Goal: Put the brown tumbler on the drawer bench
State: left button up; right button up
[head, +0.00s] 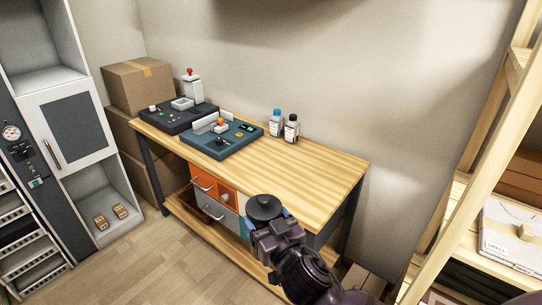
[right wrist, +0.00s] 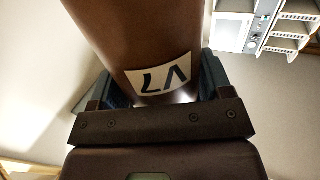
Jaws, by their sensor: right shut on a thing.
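The brown tumbler (right wrist: 140,40) fills the upper middle of the right wrist view, with a white label bearing dark letters. In the head view it shows as a dark round shape (head: 265,206). My right gripper (head: 268,219) is shut on the tumbler, and blue-grey fingers show on both its sides in the right wrist view (right wrist: 160,92). It holds the tumbler in front of the near side of the drawer bench (head: 310,168), which has a striped wooden top and orange and grey drawers. The tumbler's lower part is hidden by the gripper in the head view. My left gripper is not in view.
A dark machine (head: 180,112) and a blue-grey control box (head: 222,140) stand on the bench's left part. A blue-capped bottle (head: 276,124) and a black-capped bottle (head: 291,130) stand at its back edge. The bench's middle and right are clear. A wooden shelf (head: 455,150) stands at right.

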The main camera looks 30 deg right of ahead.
aim_at(245, 164)
jog(key=i, duration=1.2)
jog(key=u, duration=0.05)
